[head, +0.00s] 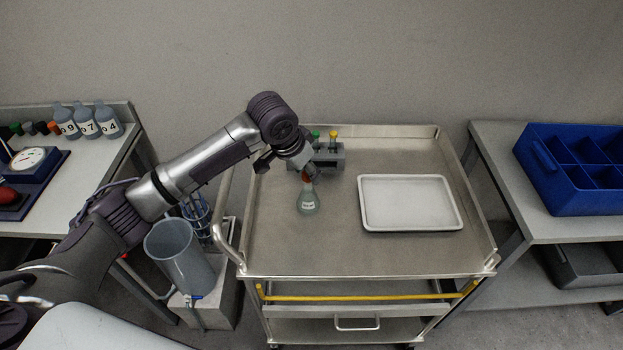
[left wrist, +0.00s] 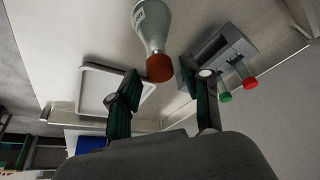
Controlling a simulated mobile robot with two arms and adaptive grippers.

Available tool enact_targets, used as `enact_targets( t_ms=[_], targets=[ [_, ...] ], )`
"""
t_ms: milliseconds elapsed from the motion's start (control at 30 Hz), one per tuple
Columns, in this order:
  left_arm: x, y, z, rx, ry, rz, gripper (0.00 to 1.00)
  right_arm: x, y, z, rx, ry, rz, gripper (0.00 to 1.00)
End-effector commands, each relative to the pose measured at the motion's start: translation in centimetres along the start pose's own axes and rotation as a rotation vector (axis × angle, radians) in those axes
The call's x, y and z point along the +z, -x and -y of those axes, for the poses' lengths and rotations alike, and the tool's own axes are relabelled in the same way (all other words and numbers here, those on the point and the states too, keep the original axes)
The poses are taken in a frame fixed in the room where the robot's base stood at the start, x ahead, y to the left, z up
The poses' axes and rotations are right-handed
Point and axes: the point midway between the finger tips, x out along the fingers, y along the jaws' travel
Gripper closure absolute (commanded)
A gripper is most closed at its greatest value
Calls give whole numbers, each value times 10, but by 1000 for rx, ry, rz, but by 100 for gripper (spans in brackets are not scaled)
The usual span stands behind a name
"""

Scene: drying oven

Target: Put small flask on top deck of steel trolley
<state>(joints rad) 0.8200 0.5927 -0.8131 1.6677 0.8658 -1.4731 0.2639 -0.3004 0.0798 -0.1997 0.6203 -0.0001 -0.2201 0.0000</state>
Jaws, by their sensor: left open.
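The small flask (head: 308,201) is a pale green conical flask with a white label and an orange-brown stopper. It stands upright on the top deck of the steel trolley (head: 300,255), left of centre. My left gripper (head: 306,172) is at the flask's top, at the end of the arm from the left. In the left wrist view the flask (left wrist: 152,28) points its stopper (left wrist: 160,68) towards the gripper. The two fingers of the left gripper (left wrist: 161,75) are open on either side of the stopper, with gaps visible. My right gripper is not in view.
A white tray (head: 411,226) lies right of the flask. A grey rack (head: 328,158) with green- and yellow-topped items stands behind it. The deck's front is clear. Side benches hold labelled bottles (head: 86,122) at left and a blue divided bin (head: 570,180) at right.

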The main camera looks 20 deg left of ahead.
Motion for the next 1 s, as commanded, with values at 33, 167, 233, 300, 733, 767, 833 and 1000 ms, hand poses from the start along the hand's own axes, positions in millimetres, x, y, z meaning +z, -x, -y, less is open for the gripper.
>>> enact_targets(
  t_ms=[33,167,233,300,733,767,833,1000],
  targets=[
    [-1,11,1,-1,-1,-3,52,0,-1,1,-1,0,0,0],
    [0,34,0,-1,-1,-2,52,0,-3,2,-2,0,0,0],
    [0,43,1,-1,0,-1,52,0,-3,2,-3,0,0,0],
    [-1,50,0,0,0,-1,52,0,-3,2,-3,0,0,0],
    [0,56,0,0,0,1,52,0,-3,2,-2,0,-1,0],
    [0,56,0,0,0,1,52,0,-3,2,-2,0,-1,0],
    [0,56,0,0,0,1,52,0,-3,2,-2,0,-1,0],
    [9,45,-12,14,-14,2,52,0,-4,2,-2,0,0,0]
  ],
)
